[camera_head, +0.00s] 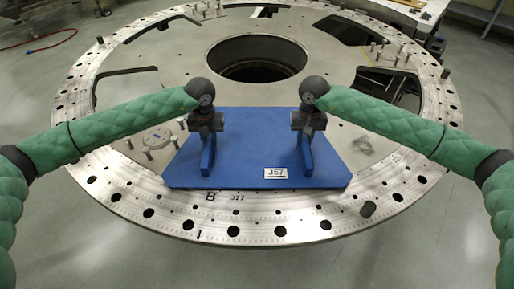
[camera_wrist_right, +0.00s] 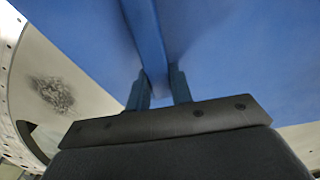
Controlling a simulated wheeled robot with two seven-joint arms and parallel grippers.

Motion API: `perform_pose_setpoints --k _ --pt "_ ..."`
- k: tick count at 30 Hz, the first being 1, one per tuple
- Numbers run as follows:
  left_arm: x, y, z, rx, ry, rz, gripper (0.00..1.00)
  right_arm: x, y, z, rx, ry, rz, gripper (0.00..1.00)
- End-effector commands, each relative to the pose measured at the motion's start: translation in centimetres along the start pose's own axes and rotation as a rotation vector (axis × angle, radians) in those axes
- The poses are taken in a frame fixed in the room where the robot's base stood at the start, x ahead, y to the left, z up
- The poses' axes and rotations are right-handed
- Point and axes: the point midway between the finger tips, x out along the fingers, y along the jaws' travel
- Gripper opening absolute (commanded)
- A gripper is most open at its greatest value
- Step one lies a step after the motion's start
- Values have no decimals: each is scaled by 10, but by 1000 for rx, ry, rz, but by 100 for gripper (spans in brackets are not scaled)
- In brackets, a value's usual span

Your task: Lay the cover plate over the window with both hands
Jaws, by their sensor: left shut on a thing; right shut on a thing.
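The blue cover plate (camera_head: 256,150) has two upright blue handles and a white label reading J57 (camera_head: 275,173). It is at the front of the round metal turret plate (camera_head: 190,215), over its near side. My left gripper (camera_head: 207,140) is shut on the plate's left handle. My right gripper (camera_head: 306,138) is shut on the right handle; in the right wrist view its fingers (camera_wrist_right: 158,92) close on the blue handle bar. The window under the cover plate is hidden, and I cannot tell whether the plate touches the turret plate.
A large round opening (camera_head: 256,58) is behind the cover plate. Other cut-out windows (camera_head: 125,88) and short upright pins (camera_head: 380,48) surround it. A grey rough patch (camera_head: 363,146) lies right of the cover plate. Bolt holes line the rim. A table (camera_head: 405,8) stands at the back right.

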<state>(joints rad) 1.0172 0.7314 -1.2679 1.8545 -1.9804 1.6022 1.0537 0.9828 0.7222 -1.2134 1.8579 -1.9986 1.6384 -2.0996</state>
Motion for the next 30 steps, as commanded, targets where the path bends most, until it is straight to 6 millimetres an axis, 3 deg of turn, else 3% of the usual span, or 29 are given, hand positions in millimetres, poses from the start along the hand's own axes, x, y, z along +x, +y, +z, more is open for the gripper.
perform_pose_setpoints --k 11,12,15,25,30 --pt "15 0 0 0 -1 0 0 15 0 0 1 1 0 0" --pt "16 0 0 0 0 0 24 16 0 0 1 0 0 24" --pt "14 0 0 0 0 0 43 15 0 0 1 0 0 43" --pt "13 0 0 0 0 0 43 15 0 0 0 0 0 43" --pt "-3 0 0 0 -1 0 43 15 0 0 0 0 0 43"
